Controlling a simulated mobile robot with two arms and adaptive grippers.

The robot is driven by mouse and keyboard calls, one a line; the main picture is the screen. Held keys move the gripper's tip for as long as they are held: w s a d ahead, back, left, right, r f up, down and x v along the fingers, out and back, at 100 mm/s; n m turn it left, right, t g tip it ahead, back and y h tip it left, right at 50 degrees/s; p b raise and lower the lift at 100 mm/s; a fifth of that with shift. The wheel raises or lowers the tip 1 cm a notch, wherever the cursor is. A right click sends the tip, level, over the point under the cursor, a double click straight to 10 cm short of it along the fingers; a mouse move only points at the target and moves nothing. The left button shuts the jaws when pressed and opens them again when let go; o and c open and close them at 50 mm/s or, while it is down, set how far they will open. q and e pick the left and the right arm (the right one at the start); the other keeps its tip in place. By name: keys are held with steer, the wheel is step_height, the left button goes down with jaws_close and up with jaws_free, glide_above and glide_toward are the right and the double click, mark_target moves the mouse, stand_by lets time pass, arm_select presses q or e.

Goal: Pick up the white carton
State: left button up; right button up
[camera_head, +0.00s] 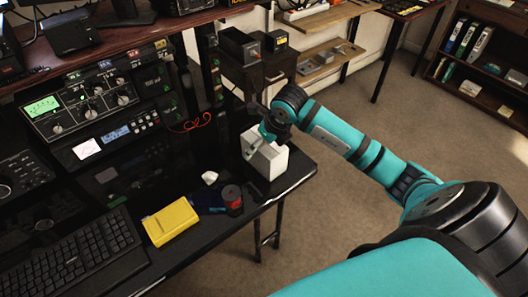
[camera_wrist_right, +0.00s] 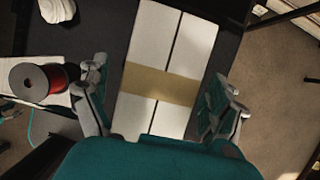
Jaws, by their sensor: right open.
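The white carton (camera_head: 270,161) stands at the right end of the dark desk, its top partly hidden by my right gripper (camera_head: 266,136). In the right wrist view the white carton (camera_wrist_right: 188,48) shows from above, with a dark seam and a tan band across it. My right gripper (camera_wrist_right: 160,100) is open there, one finger on each side of the carton. A gap shows between the carton and each finger. The height of the fingertips against the carton is hard to tell. My left gripper is not in view.
A red and black spool (camera_head: 232,196) and a crumpled white item (camera_head: 209,177) lie left of the carton. A yellow box (camera_head: 171,221) and a keyboard (camera_head: 72,258) are further left. Radio equipment (camera_head: 85,100) stands behind. The desk's right edge is close to the carton.

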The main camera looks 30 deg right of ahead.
steer(key=shift+f, duration=0.25)
stand_by(0.4)
steer(key=c, duration=1.2)
